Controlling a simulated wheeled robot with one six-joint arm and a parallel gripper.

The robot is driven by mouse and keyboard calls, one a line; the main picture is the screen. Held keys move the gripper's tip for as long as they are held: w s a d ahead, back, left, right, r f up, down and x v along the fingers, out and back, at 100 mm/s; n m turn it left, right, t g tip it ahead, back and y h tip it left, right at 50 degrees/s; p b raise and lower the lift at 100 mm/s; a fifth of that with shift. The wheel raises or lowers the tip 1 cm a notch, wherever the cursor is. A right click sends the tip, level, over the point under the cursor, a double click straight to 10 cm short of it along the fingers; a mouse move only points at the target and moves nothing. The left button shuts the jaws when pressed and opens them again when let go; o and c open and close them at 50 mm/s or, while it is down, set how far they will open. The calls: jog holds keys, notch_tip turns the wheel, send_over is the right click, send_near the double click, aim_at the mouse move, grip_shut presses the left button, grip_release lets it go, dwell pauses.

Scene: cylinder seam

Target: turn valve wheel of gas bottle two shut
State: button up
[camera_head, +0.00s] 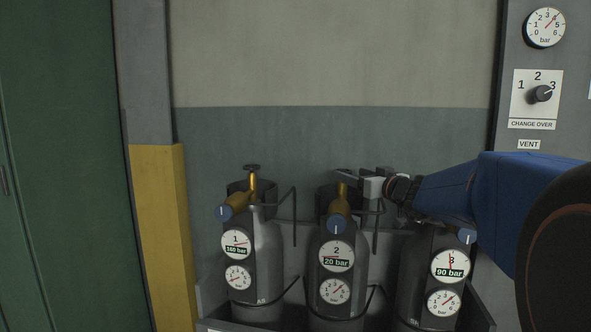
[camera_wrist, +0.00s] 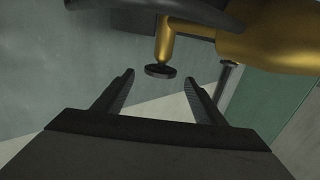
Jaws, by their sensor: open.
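Gas bottle two (camera_head: 357,262) is the grey middle bottle, with a gauge marked 2 and a 20 bar label. Its brass valve (camera_head: 342,188) sits on top; the wheel there is largely hidden by my gripper (camera_head: 352,176), which reaches in from the right. In the wrist view a small dark valve wheel (camera_wrist: 160,71) hangs on a brass stem (camera_wrist: 164,42). My open gripper (camera_wrist: 160,84) has one finger on each side of it in the picture. The wheel appears near or just past the fingertips, with no contact visible; its exact depth is unclear.
Bottle one (camera_head: 267,255) stands left with its wheel (camera_head: 252,167) clear. Bottle three (camera_head: 415,265) stands right, partly behind my arm. Dark bars and hoses rise between the bottles. A change-over panel (camera_head: 535,97) is at the upper right. The wall above the bottles is clear.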

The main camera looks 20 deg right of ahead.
jog(key=w, duration=0.6)
jog(key=w+a, duration=0.1)
jog(key=w, duration=0.3)
jog(key=c, duration=1.1)
